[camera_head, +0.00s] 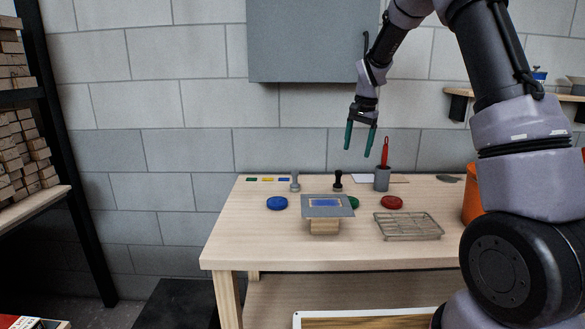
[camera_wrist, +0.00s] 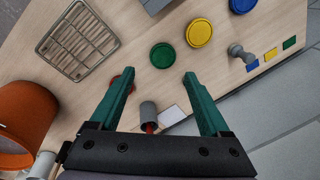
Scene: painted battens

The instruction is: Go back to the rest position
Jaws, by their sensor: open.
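My gripper (camera_head: 360,139) is open and empty, held in the air above the back of the wooden table (camera_head: 240,245). Its two green fingers also show in the wrist view (camera_wrist: 158,82), spread apart with nothing between the tips. Below and right of it in the head view stands a grey cup (camera_head: 382,181) with a red-handled tool (camera_head: 385,150) in it. The cup (camera_wrist: 149,112) also shows between the fingers in the wrist view, farther off.
The table holds a blue disc (camera_head: 277,203), a red disc (camera_head: 391,202), a partly hidden green disc (camera_head: 353,202), a grey plate on a wooden block (camera_head: 325,227), a wire rack (camera_head: 408,227), two stamps and an orange container (camera_head: 472,207). A shelf of battens (camera_head: 20,150) stands left.

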